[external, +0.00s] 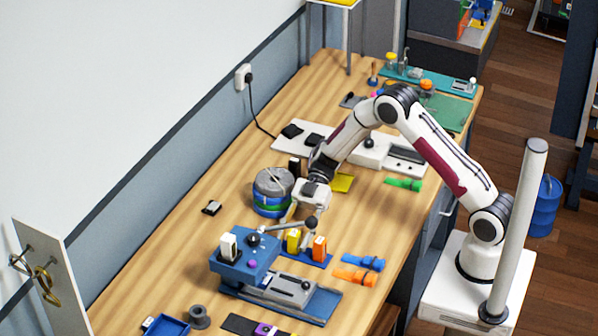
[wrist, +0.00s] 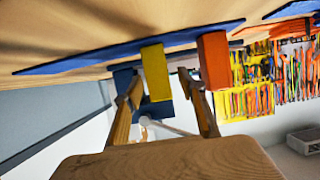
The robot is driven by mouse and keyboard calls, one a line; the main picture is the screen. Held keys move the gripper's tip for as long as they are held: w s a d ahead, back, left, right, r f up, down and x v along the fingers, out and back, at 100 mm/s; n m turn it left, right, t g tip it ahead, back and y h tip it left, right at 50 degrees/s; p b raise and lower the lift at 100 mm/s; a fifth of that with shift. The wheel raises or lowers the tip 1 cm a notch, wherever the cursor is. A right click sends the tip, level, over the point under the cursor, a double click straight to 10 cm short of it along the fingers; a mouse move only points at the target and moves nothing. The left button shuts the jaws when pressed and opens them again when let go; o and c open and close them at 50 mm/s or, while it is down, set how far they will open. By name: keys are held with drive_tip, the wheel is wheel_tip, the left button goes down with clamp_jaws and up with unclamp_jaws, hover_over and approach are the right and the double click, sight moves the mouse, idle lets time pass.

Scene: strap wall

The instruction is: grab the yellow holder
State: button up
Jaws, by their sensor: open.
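The yellow holder (external: 294,239) is a small upright block on a blue plate (external: 318,261), between a dark part and an orange block (external: 320,246). My gripper (external: 301,218) is above and just behind it, pointing down at the plate. In the wrist view, my gripper (wrist: 160,88) is open. The yellow holder (wrist: 155,68) appears between its two fingers, and the orange block (wrist: 213,60) is close to the right finger. I cannot tell whether either finger touches a block.
A blue fixture (external: 243,258) with a lever stands close to the left of the plate. A stack of round discs (external: 273,192) is near, behind the gripper. Blue (external: 363,262) and orange (external: 355,277) pieces lie to the right. Free table is at the left.

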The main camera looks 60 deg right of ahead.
sight(294, 233)
idle(0.4)
clamp_jaws()
drive_tip(key=shift+r, duration=0.1)
drive_tip(key=shift+r, duration=4.95)
